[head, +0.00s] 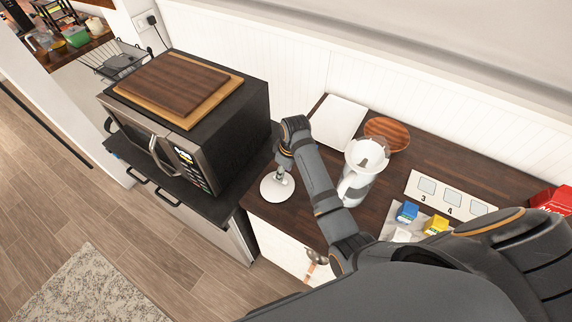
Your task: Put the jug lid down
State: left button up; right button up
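The jug lid (270,190), a white disc with a small knob, is near the left end of the dark wooden counter. My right gripper (283,166) points down at the lid and appears shut on its knob. I cannot tell whether the lid touches the counter or hangs just above it. The jug (357,181), white and grey with an open top, stands upright to the right of the lid, partly behind my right arm. My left gripper is not in view.
A microwave (225,125) with wooden boards (172,82) on top stands left of the counter. A white board (338,120) and a round wooden plate (388,132) lie behind the jug. Blue (407,212) and yellow (436,225) boxes and a numbered panel (452,198) are at right.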

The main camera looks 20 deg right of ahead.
aim_at(287, 182)
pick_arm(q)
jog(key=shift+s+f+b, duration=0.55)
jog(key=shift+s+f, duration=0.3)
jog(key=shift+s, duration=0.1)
pick_arm(e)
notch_tip(287, 182, up, 7)
jog(key=shift+s+d+r, duration=0.2)
jog(key=shift+s+d, duration=0.1)
jog(key=shift+s, duration=0.15)
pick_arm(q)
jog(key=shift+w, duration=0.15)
pick_arm(e)
jog(key=shift+f, duration=0.1)
